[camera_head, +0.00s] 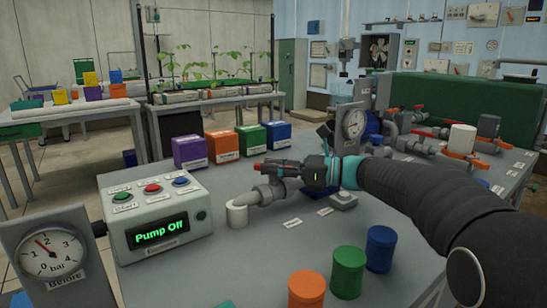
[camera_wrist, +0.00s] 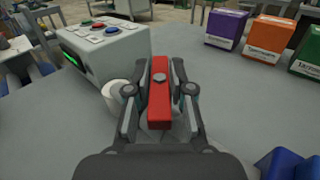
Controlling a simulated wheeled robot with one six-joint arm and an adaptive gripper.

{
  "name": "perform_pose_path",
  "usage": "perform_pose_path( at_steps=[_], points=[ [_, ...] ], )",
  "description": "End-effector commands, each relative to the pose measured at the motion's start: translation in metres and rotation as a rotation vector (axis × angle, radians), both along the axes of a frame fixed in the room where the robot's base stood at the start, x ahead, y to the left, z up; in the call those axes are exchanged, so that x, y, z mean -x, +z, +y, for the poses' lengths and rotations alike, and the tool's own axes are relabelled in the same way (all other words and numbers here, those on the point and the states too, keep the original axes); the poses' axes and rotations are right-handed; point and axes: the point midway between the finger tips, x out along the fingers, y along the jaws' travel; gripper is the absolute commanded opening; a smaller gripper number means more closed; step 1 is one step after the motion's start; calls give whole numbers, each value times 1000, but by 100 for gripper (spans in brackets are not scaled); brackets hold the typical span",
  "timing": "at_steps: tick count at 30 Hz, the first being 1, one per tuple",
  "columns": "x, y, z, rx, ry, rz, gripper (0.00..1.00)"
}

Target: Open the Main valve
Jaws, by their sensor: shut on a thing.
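A red valve handle (camera_wrist: 159,105) lies between the fingers of my gripper (camera_wrist: 158,72) in the wrist view. My gripper is shut on it, with a finger along each side. The handle points straight ahead from the wrist, with a grey bolt on top. In the head view, my gripper (camera_head: 275,168) reaches left over the grey pipe (camera_head: 265,193), and only a little of the red handle shows. The small labels nearby are too small to read, so I cannot confirm the valve's name.
A control box (camera_head: 157,210) showing "Pump Off" stands left of the valve, with a gauge (camera_head: 50,255) before it. Purple (camera_head: 190,151), orange (camera_head: 223,145) and other boxes stand behind. Green (camera_head: 348,271), blue (camera_head: 380,248) and orange (camera_head: 306,289) pots stand in front. More pipework is at right.

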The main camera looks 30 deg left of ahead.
Motion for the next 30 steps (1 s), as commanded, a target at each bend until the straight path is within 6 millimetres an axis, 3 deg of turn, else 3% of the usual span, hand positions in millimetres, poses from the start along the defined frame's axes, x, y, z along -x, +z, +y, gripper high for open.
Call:
perform_pose_path(
  at_steps=[13, 30],
  points=[
    [0, -1, 1, -2, 275, -1, 0],
    [0, 0, 0, -1, 337, 0, 0]
  ],
)
